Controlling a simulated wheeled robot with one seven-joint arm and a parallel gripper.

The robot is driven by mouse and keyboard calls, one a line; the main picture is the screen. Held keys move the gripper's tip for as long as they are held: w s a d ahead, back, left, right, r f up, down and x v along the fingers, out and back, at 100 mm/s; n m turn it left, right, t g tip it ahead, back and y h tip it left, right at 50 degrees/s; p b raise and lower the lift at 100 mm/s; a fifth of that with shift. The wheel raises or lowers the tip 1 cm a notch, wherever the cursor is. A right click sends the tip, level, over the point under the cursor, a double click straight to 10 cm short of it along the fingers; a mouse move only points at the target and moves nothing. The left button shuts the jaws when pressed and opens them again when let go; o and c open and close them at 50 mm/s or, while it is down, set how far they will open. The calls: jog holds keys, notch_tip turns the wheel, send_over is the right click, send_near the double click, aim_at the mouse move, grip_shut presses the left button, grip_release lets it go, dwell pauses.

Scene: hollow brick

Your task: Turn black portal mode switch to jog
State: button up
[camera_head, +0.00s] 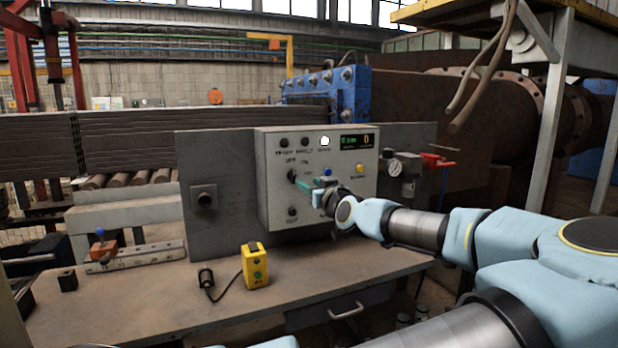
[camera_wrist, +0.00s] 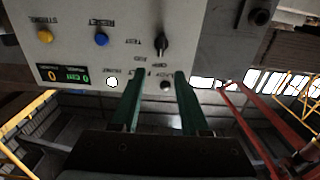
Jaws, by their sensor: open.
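The black mode switch (camera_head: 292,175) is a small knob on the left part of the pale control box (camera_head: 265,205). It also shows in the wrist view (camera_wrist: 162,45), where the panel appears upside down. Small labels surround it; one beside it looks like TEST, and I cannot tell for sure which label the knob points to. My gripper (camera_wrist: 159,75) is open, with two green fingers and nothing between them. In the wrist view the knob lies just beyond the fingertips, in line with the gap. In the head view my gripper (camera_head: 302,186) is right at the knob, partly overlapping it.
The panel also has a blue button (camera_wrist: 101,39), a yellow button (camera_wrist: 45,36), a white lamp (camera_head: 324,141) and a green-and-yellow display (camera_head: 357,141). A yellow box (camera_head: 255,268) with a cabled black plug (camera_head: 206,279) stands on the bench (camera_head: 150,310). A pressure gauge (camera_head: 394,167) is at right.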

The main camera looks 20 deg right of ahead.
aim_at(294, 173)
jog(key=w+p, duration=0.1)
jog(key=w, duration=0.2)
jog(key=w+p, duration=0.1)
jog(key=w, duration=0.2)
jog(key=w+a+p, duration=0.1)
jog(key=w, duration=0.2)
jog(key=shift+w+a+r+p, duration=0.1)
jog(key=shift+p, duration=0.25)
jog(key=shift+w+a, duration=0.1)
jog(key=shift+w, duration=0.6)
jog(key=shift+c, duration=0.2)
grip_shut()
